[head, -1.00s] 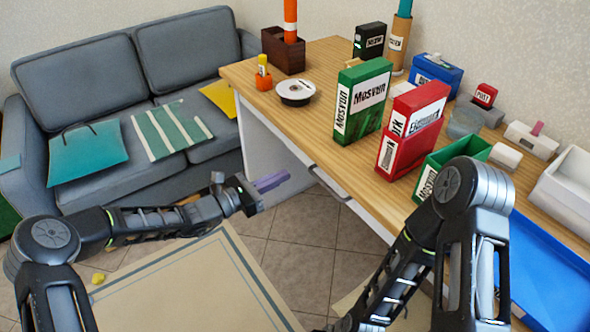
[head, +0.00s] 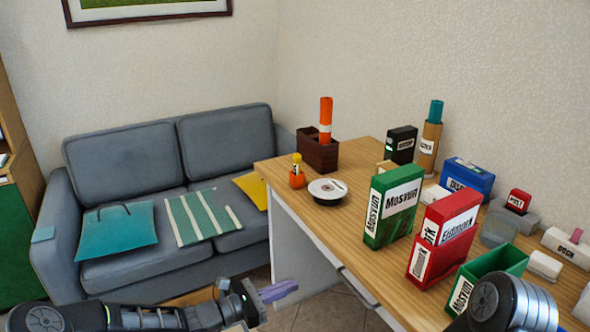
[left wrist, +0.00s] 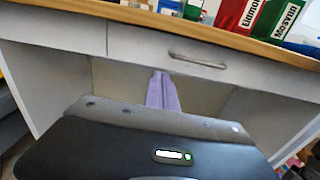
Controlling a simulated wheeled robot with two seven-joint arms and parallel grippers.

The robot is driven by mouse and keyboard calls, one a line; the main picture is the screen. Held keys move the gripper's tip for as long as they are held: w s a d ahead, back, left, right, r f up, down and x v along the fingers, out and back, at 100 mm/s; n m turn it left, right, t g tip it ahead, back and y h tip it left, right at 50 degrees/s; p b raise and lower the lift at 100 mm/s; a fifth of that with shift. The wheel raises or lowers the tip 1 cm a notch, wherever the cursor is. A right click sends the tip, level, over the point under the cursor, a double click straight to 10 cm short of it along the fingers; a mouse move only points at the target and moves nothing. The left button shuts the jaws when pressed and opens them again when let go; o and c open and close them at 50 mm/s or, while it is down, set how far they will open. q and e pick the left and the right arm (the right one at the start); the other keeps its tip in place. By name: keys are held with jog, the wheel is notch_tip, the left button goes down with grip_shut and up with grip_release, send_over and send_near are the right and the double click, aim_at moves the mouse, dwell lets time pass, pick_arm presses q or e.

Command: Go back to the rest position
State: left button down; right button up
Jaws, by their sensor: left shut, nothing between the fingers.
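My left gripper (head: 277,290) is in front of the desk's left end in the head view, low down and beside the desk's white side panel. Its purple fingers are shut together and hold nothing. In the left wrist view the closed fingers (left wrist: 162,92) point at the open knee space under the desk drawer (left wrist: 180,52), apart from it. Part of my right arm shows at the lower right of the head view; its gripper is out of view.
A framed picture (head: 150,8) hangs on the wall.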

pick_arm(q)
jog(key=s+f+m+g+y+p, duration=0.2)
jog(key=s+f+m+g+y, duration=0.5)
jog(key=s+f, duration=0.9)
jog(key=s+a+f+m+y+p, duration=0.1)
jog(key=s+a+f+m+p, duration=0.1)
jog(key=s+m, duration=0.25)
jog(key=s+a+f+m+y+p, duration=0.1)
jog(key=s+a+f+m+y, duration=0.15)
jog(key=s+m, duration=0.2)
jog(key=s+r+m+g+p, duration=0.1)
jog(key=s+r+m+p, duration=0.3)
jog(key=s, duration=0.5)
jog(key=shift+s+r+m+p, duration=0.3)
jog(key=shift+r+m, duration=0.1)
jog(key=shift+m, duration=0.6)
jog(key=shift+y, duration=0.25)
